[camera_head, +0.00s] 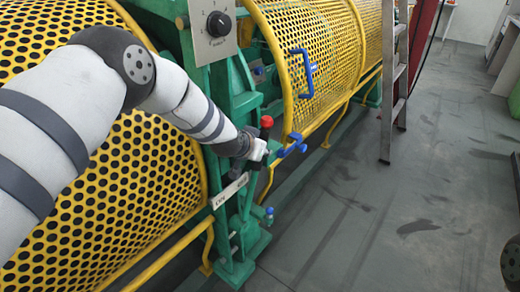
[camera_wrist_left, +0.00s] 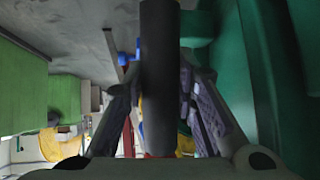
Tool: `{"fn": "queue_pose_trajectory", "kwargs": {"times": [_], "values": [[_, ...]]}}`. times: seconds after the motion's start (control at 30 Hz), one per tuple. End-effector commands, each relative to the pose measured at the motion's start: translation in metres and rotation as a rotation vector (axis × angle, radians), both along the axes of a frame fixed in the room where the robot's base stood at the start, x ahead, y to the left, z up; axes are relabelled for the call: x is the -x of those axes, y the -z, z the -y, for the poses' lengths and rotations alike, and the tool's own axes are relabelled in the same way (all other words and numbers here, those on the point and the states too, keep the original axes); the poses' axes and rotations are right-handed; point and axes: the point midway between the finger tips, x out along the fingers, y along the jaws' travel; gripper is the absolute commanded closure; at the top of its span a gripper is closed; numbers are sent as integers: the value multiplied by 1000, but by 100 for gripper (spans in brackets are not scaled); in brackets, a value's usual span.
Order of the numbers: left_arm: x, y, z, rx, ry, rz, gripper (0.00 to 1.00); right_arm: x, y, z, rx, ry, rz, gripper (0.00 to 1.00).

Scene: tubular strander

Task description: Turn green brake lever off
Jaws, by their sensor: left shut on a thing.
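The brake lever on the green machine frame shows a red knob (camera_head: 266,121) at its top and a dark shaft below it. My left gripper (camera_head: 258,150) is shut on the lever just under the knob. In the left wrist view, the lever's dark bar (camera_wrist_left: 158,60) runs upright between the two fingers of the left gripper (camera_wrist_left: 158,100), and a bit of red shows at its lower end. A white label plate (camera_head: 229,190) sits on the frame below the gripper; its lettering is hard to read. My right gripper is not in view.
Yellow perforated guards (camera_head: 110,200) flank the green frame (camera_head: 240,235). A grey box with a black rotary knob (camera_head: 218,24) sits above the lever. Blue handles (camera_head: 302,72) are on the right guard. A ladder (camera_head: 393,90) stands further right.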

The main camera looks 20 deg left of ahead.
Motion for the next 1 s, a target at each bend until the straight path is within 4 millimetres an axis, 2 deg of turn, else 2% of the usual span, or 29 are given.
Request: {"fn": "queue_pose_trajectory", "kwargs": {"times": [0.03,0.07,0.13,0.17,0.43,0.53,0.9,1.0], "values": [[-3,-3,2,2,1,10,100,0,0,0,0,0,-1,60],[-3,-3,2,2,1,10,73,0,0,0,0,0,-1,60],[-2,-2,2,2,1,10,57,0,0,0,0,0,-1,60],[-2,-2,2,1,1,9,54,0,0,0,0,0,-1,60],[-1,-1,1,1,0,4,54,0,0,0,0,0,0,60],[4,-6,0,1,0,5,54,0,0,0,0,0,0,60],[72,-64,-7,1,2,7,54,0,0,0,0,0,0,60],[84,-73,-8,0,1,7,54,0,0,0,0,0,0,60]]}}
